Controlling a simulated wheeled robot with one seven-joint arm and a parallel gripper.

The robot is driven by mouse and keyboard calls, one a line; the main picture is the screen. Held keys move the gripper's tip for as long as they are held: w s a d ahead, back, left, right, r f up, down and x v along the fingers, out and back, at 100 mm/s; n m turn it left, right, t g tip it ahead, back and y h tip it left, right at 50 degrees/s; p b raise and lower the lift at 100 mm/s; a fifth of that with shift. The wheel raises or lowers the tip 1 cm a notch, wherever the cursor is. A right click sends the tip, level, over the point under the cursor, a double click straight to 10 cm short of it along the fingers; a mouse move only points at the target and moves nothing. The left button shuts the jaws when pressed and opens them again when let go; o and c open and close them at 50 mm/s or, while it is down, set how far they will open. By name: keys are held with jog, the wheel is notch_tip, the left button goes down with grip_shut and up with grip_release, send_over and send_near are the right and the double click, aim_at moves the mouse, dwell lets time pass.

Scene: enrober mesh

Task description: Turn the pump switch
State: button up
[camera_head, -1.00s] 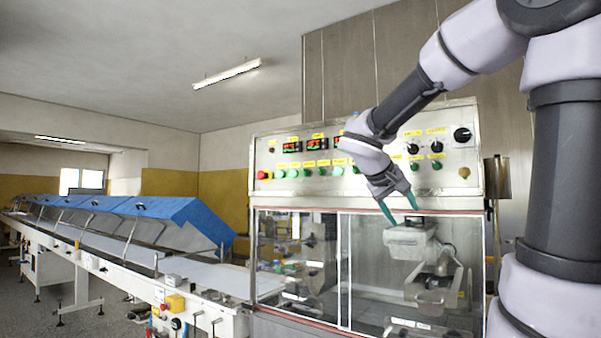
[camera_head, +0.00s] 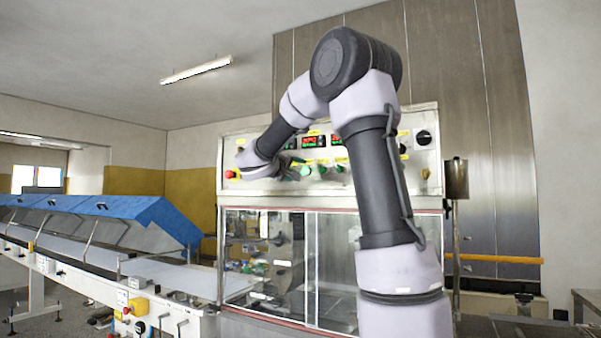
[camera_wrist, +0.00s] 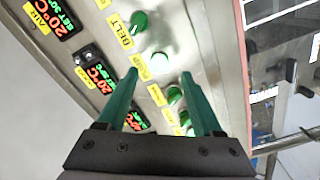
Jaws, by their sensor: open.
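The control panel (camera_head: 414,117) is mounted above the glass cabinet, partly hidden by my arm. The wrist view shows a row of knobs up close: a green knob (camera_wrist: 139,22) beside a yellow BELT label (camera_wrist: 117,30), a pale knob or lamp (camera_wrist: 160,63), and several green knobs past it. The yellow label (camera_wrist: 138,67) beside the pale one is too blurred to read, so I cannot tell which is the pump switch. My gripper (camera_wrist: 159,73) is open, its green fingers pointing at the panel on either side of the pale knob. Contact cannot be told.
Red-digit temperature displays (camera_wrist: 53,17) line the panel beside the knobs. A red button (camera_head: 231,174) is at its left end. Below are glass doors (camera_head: 335,262). A conveyor with blue covers (camera_head: 140,215) stretches left. A yellow rail (camera_head: 500,259) is at right.

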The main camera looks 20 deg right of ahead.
aim_at(303, 171)
jog(key=shift+x, duration=1.9)
grip_shut()
jog(key=shift+n, duration=0.3)
jog(key=n, duration=1.1)
jog(key=shift+n, duration=0.3)
